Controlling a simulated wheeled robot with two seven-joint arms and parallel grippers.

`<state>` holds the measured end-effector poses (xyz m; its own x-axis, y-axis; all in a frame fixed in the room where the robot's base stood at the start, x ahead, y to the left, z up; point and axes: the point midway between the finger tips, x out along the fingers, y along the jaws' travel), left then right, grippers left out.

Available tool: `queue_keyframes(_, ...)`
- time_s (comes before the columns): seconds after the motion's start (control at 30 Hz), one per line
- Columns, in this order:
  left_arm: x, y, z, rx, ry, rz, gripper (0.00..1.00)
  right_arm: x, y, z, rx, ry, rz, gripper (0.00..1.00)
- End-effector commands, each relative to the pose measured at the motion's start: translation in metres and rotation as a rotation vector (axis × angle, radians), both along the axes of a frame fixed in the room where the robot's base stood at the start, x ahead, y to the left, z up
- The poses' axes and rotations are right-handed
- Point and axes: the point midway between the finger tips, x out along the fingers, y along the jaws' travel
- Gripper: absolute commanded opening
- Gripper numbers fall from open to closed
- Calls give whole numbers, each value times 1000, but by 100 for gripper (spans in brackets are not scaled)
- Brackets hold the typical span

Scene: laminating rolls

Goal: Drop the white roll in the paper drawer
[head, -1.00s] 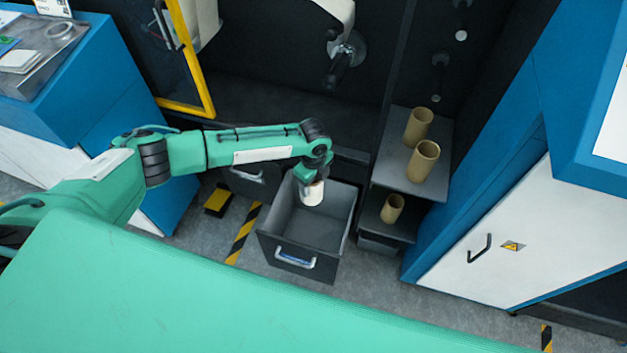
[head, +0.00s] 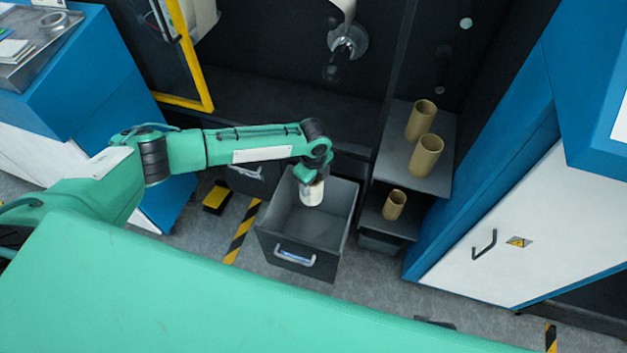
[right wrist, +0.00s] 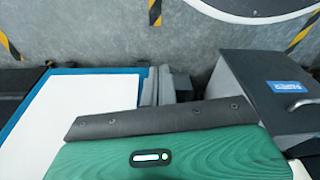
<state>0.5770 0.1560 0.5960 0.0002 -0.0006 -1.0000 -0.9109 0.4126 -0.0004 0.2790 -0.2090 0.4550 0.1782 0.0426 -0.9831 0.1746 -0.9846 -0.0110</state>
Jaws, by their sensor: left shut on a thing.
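The white roll (head: 311,193) hangs upright from my left gripper (head: 312,176), which is shut on its top end. The roll is over the back part of the open grey paper drawer (head: 326,265), with its lower end within the drawer's outline. I cannot tell whether it touches the drawer floor. The drawer has a metal handle and a blue label on its front. What looks like the same drawer (right wrist: 262,110) shows at the right of the right wrist view.
Several brown cardboard tubes stand on the dark shelves (head: 440,180) right of the drawer. A closed drawer (head: 250,178) is to its left. A yellow-framed panel (head: 188,55) stands behind my left arm. A white cabinet (head: 520,230) is at the right.

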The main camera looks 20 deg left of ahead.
Motion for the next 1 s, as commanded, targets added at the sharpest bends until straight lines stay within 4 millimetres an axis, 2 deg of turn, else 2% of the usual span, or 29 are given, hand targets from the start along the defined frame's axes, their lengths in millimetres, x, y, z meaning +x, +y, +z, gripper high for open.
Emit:
queue_keyframes(0.2, 0, 0, 0, 0, 0, 0, 34, 0, 0, 0, 0, 0, 0, 0)
queue_keyframes(0.23, 0, 0, 0, 0, 0, 0, 61, 0, 0, 0, 0, 0, 0, 0)
queue_keyframes(0.33, 0, 0, 0, 0, 0, 0, 81, 0, 0, 0, 0, 0, 0, 0)
queue_keyframes(0.37, 0, 0, 0, 0, 0, 0, 84, 0, 0, 0, 0, 0, 0, 0)
queue_keyframes(0.63, 0, 0, 0, 0, 0, 0, 84, 0, 0, 0, 0, 0, 0, 0)
queue_keyframes(0.73, 0, 0, 6, 0, -1, 0, 84, 0, 0, 1, 0, -2, 0, 0)
queue_keyframes(0.87, 1, 0, 26, -1, -3, -1, 84, -1, -1, -2, 0, -6, 0, 0)
queue_keyframes(1.0, 1, 0, 57, -1, -3, 0, 84, -6, -2, -12, -3, 6, 1, 0)
